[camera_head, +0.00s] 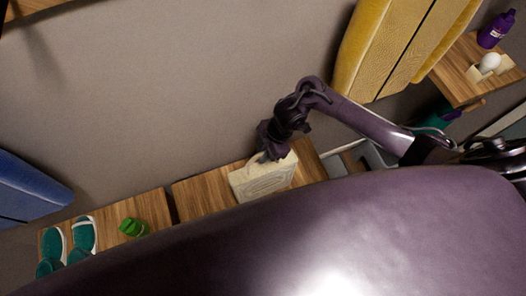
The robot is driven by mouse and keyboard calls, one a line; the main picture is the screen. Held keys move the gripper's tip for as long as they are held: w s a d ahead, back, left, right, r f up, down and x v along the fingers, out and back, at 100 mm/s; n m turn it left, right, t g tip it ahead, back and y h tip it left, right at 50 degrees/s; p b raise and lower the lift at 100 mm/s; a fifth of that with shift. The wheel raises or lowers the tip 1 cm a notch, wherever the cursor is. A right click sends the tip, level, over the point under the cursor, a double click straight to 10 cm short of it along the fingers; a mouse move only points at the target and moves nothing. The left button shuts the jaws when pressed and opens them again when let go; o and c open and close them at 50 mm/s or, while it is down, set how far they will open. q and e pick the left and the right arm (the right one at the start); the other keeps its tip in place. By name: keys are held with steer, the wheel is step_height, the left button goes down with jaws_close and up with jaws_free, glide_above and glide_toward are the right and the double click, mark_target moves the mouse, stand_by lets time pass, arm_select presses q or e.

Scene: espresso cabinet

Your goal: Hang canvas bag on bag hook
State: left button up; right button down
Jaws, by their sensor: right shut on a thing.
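The canvas bag (262,183) is cream with a printed front, at the lower middle of the head view over a wooden bench top. My right gripper (268,156) is at its upper edge, shut on the bag near its handle. The fingertips are partly hidden by the gripper body. I cannot tell whether the bag's base touches the wood. I cannot clearly make out the bag hook. My left gripper is not in view.
Teal shoes (83,237) and a green object (133,227) are on the wooden surface at lower left. Yellow upholstery (390,50) stands upper right. Beyond it, a wooden shelf (465,75) holds a purple bottle (495,31) and a white round item (490,62). Blue upholstery (30,188) is far left.

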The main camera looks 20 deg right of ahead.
steer(key=shift+f, duration=0.15)
steer(key=shift+f, duration=0.1)
steer(key=c, duration=1.4)
jaws_free()
steer(key=shift+b, duration=0.35)
steer(key=shift+d, duration=0.1)
steer(key=b+v, duration=0.1)
steer(key=v, duration=0.5)
steer(key=shift+w+d+r+b, duration=0.25)
steer(key=shift+d+r+b, duration=0.05)
steer(key=shift+d+b, duration=0.1)
steer(key=shift+d+r, duration=0.15)
steer(key=shift+r, duration=0.3)
